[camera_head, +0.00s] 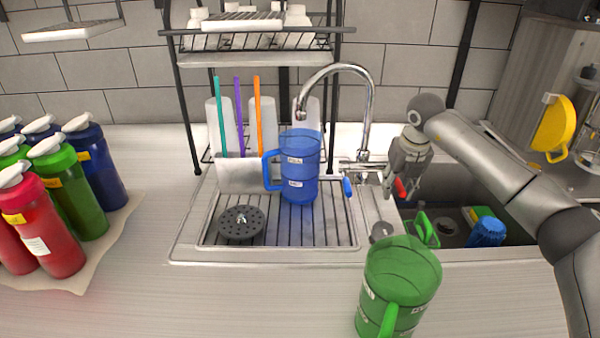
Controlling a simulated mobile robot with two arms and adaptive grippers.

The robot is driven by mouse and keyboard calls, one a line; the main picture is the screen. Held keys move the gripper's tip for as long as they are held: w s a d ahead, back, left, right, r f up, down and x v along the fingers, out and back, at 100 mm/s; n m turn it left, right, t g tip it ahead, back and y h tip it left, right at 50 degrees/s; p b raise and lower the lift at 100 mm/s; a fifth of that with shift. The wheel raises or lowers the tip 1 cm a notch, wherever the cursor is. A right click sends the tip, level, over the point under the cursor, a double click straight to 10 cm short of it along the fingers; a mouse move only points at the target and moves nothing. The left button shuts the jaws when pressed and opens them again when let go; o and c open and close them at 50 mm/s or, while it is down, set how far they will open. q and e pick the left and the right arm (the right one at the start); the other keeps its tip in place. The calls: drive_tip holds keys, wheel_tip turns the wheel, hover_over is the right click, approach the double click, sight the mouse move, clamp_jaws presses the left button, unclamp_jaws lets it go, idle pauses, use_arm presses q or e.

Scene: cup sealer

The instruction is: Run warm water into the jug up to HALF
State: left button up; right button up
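A translucent blue jug (299,175) stands upright on the ribbed drainboard, its handle to the left. It has two white labels, too small to read surely. The chrome tap (367,115) arches over it, with the spout end above the jug's mouth. I cannot make out a water stream or a level in the jug. The tap has a blue lever (347,187) on the left and a red lever (400,188) on the right. My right gripper (407,183) points down at the red lever and partly covers it; contact and finger opening are unclear. My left gripper is out of view.
A green jug (401,275) stands on the front counter. The sink basin (455,235) holds several items. A black strainer disc (242,223) lies on the drainboard. Colored bottles (85,165) crowd the left. A rack (250,60) stands behind.

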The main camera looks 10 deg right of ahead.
drive_tip(key=shift+d, duration=0.1)
drive_tip(key=c, duration=0.6)
drive_tip(key=shift+o, duration=0.2)
